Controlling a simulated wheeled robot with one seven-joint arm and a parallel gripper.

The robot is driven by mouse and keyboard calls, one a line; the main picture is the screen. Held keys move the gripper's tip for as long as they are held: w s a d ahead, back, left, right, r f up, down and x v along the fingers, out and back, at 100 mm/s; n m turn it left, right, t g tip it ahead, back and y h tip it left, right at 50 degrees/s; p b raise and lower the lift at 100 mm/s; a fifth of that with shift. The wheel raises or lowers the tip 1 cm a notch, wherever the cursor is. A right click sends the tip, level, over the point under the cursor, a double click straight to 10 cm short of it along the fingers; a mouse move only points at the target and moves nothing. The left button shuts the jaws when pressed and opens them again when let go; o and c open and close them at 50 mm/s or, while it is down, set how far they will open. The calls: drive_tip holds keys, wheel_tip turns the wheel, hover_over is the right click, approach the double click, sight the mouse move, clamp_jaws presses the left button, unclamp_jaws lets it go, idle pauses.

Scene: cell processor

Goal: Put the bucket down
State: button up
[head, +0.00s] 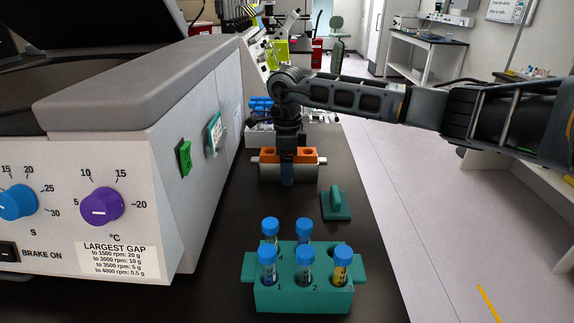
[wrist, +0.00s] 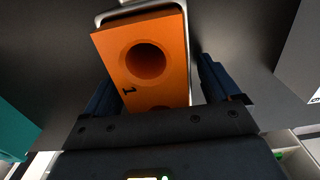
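The bucket (head: 268,171) is a silver-grey holder with an orange insert that has round holes. In the head view it is at the middle of the dark bench and looks level; whether its underside touches the bench is hard to tell. My gripper (head: 287,168) points down over its middle, with one dark blue finger in front of it. In the wrist view the orange insert (wrist: 175,75), marked 1, lies between the two fingers of my gripper (wrist: 157,75). A gap shows between the right finger and the insert.
A large centrifuge (head: 190,110) stands along the left. A green rack (head: 300,298) with blue-capped tubes stands at the front. A small teal handled block (head: 336,206) lies to the right of the bucket. Free bench lies between the bucket and the rack.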

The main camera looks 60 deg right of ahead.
wheel_tip(320, 180, up, 12)
drive_tip(key=b, duration=0.1)
drive_tip(key=shift+r+b, duration=0.15)
drive_tip(key=shift+b, duration=0.25)
